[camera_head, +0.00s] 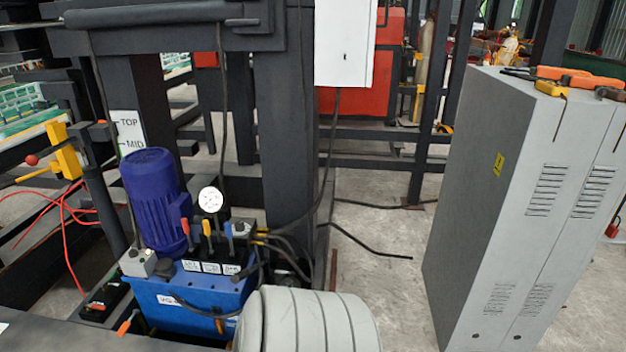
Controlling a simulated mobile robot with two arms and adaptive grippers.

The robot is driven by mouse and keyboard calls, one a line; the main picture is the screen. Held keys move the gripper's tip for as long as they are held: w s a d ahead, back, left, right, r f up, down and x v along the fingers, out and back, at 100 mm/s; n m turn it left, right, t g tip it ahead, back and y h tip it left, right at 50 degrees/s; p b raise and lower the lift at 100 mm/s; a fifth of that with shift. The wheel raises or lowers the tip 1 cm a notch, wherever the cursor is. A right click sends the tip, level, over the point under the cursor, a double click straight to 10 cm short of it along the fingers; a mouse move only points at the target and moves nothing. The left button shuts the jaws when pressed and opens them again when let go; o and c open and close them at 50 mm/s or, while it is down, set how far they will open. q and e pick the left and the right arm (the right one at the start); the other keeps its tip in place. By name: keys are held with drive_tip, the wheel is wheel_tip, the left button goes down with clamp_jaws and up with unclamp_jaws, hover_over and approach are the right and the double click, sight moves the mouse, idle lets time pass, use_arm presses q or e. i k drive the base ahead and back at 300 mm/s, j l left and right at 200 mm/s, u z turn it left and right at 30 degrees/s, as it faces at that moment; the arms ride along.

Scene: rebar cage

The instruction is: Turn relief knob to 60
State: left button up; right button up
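A blue hydraulic power unit (190,305) stands at the lower left, with a dark blue ribbed motor (155,200) upright on it. A round white-faced pressure gauge (210,199) rises beside the motor; its reading is too small to tell. Several levers stand in front of the gauge, among them a red lever (186,230) and an orange lever (207,233), above small white labels (210,267). I cannot tell which part is the relief knob. The unit's lower right is partly hidden. Neither of my grippers is in view.
A tall grey cabinet (470,190) stands at the right with orange-handled tools (580,79) on top. A dark post (288,130) rises behind the unit. Black hoses (365,244) lie on the floor. Concrete floor (385,290) between unit and cabinet is mostly clear.

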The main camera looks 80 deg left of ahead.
sight(239, 226)
drive_tip(key=i+u, duration=0.35)
drive_tip(key=i+l+u, duration=0.1)
drive_tip(key=i+u, duration=0.25)
drive_tip(key=i+l+u, duration=0.15)
drive_tip(key=u, duration=0.15)
drive_tip(key=i+u, duration=0.15)
drive_tip(key=u, duration=0.3)
drive_tip(key=i+u, duration=0.15)
drive_tip(key=u, duration=0.3)
drive_tip(key=i+l+u, duration=0.15)
drive_tip(key=u, duration=0.35)
drive_tip(key=i+l+u, duration=0.1)
drive_tip(key=u, duration=0.35)
